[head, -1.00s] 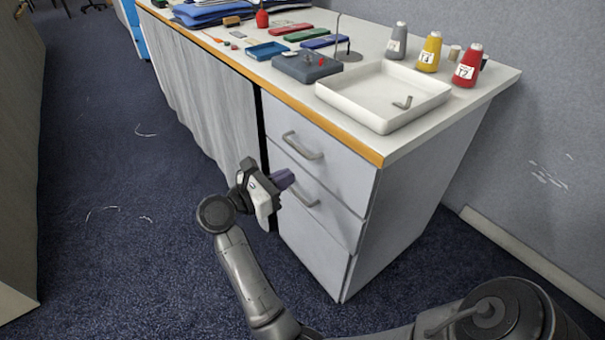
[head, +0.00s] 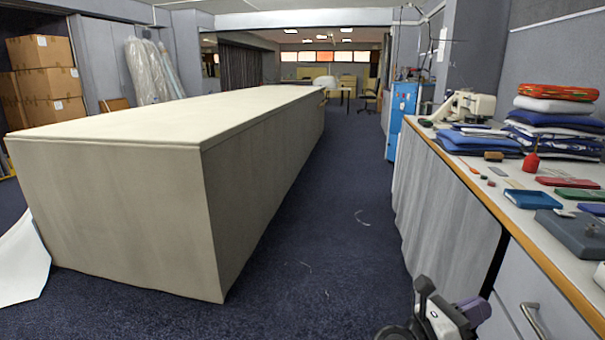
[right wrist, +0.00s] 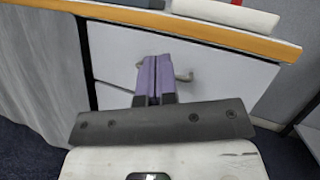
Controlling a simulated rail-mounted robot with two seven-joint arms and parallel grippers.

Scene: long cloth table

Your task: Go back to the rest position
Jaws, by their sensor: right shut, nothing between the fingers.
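My right gripper (head: 470,312) is at the lower right of the head view, low beside the side workbench's front. In the right wrist view its purple fingers (right wrist: 154,80) are together with nothing between them. I cannot tell the gap between fingers and drawer. My left gripper is in neither view.
A long cloth-covered table (head: 130,205) fills the left. The carpeted aisle (head: 335,230) is clear. The workbench (head: 510,205) on the right carries folded fabrics (head: 550,120), a sewing machine (head: 470,105), a blue tray (head: 532,199) and a grey block (head: 575,235). Boxes (head: 45,85) stand back left.

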